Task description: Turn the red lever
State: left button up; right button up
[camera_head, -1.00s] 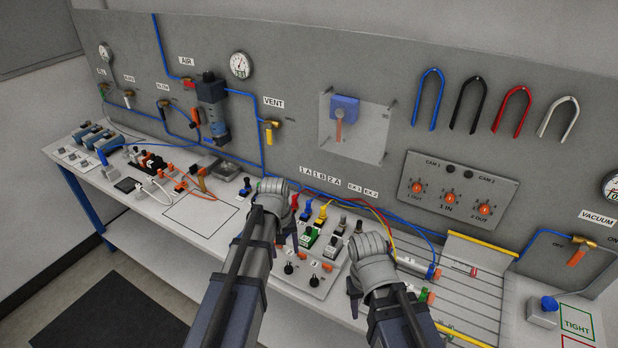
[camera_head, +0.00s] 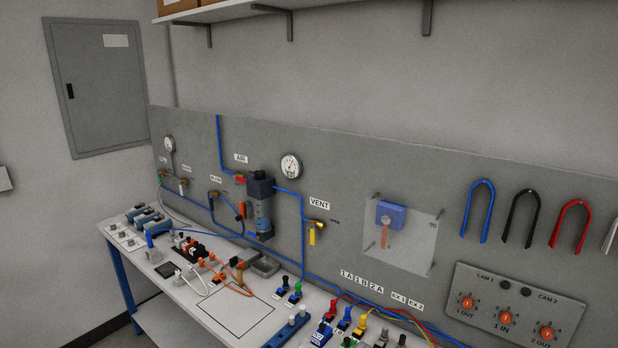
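A small red lever (camera_head: 239,179) sits on the valve under the AIR label (camera_head: 241,158), at the left of the grey back panel. It lies about level, beside the blue and dark filter unit (camera_head: 260,208). An orange-red lever (camera_head: 385,236) hangs down from a blue box (camera_head: 390,214) behind a clear plate. A red-topped toggle (camera_head: 333,306) stands on the bench among others. Neither of my grippers shows in the head view.
A yellow lever (camera_head: 312,236) hangs down under the VENT label (camera_head: 319,203). A round gauge (camera_head: 291,166) is above the filter unit. Blue tubes, cables and small devices crowd the bench. A shelf (camera_head: 330,5) juts from the wall above.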

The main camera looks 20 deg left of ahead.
aim_at(234, 176)
jog(key=i+j+u, duration=0.85)
jog(key=k+j, duration=0.1)
jog(key=j, duration=0.05)
